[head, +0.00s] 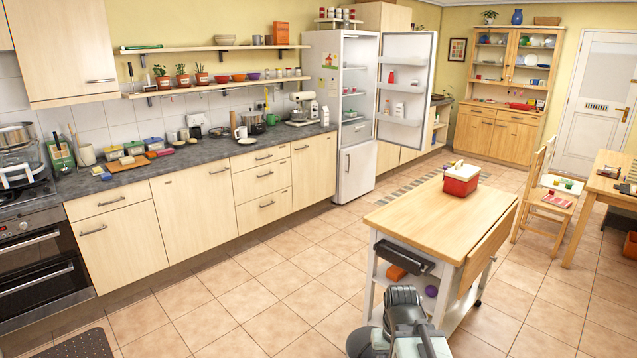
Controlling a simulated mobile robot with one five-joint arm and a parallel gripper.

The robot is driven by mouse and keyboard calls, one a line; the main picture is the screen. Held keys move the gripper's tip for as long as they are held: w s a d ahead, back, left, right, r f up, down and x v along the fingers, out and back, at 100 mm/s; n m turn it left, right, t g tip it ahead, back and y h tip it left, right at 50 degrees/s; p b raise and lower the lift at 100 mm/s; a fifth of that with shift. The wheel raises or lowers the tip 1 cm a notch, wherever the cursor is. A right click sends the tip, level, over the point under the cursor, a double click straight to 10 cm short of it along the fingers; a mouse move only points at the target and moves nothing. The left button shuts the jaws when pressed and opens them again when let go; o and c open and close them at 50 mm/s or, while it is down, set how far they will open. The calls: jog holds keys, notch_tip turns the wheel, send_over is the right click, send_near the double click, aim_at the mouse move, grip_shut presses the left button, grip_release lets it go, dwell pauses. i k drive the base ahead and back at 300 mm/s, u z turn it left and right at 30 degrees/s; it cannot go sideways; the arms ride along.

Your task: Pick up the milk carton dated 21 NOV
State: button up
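No date can be read on any carton from here. The fridge (340,120) stands open at the back, its door (405,85) swung out to the right. White containers (399,110) stand on a lower door shelf, too small to tell whether they are milk cartons. A small white and green carton-like item (325,116) stands on the counter beside the fridge. My folded arm (403,315) shows at the bottom, far from all of these. I cannot make out the fingertips of my gripper or whether it holds anything.
A wooden-topped kitchen island (440,215) stands just ahead of my arm, with a red and white box (461,180) on it. A long counter (215,152) runs along the left wall. A chair (545,195) and table are at right. Tiled floor (290,270) is clear between counter and island.

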aim_at(324, 111)
jog(key=u, duration=0.6)
jog(key=i, duration=2.2)
jog(key=u, duration=0.35)
jog(key=i, duration=2.2)
jog(key=z, duration=0.75)
jog(key=i, duration=1.95)
jog(key=z, duration=0.55)
jog(key=k, duration=0.8)
jog(key=z, duration=0.2)
jog(key=i, duration=0.85)
jog(key=u, duration=0.25)
jog(key=k, duration=0.7)
jog(key=z, duration=0.25)
